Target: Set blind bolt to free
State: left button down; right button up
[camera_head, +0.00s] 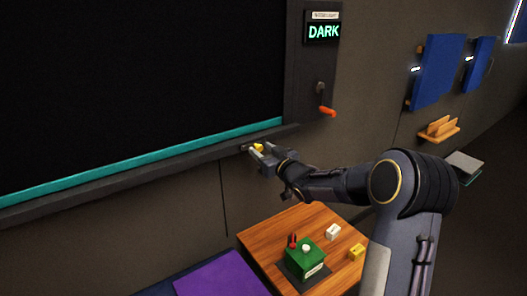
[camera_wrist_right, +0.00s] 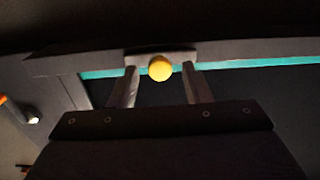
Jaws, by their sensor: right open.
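My right gripper (camera_head: 256,152) is at the knob. In the wrist view its two fingers (camera_wrist_right: 159,85) stand open, one on each side of the knob, with a visible gap on both sides. Any label by the knob cannot be read. My left gripper is not in view.
A sign reading DARK (camera_head: 323,32) is at the panel's upper right, above an orange-handled lever (camera_head: 327,112). Below my right arm, a wooden table (camera_head: 262,240) bears a green box (camera_head: 304,260) with a red switch and a white knob. A purple mat (camera_head: 220,276) lies beside it.

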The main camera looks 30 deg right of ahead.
grip_shut()
jog(key=d, duration=0.1)
jog(key=d+p, duration=0.1)
jog(key=d, duration=0.2)
jog(key=shift+w+d, duration=0.2)
jog(key=shift+w, duration=0.05)
grip_release()
jog(key=shift+d, duration=0.1)
jog(key=s, duration=0.7)
jog(key=shift+s+d, duration=0.35)
jog(key=shift+d, duration=0.1)
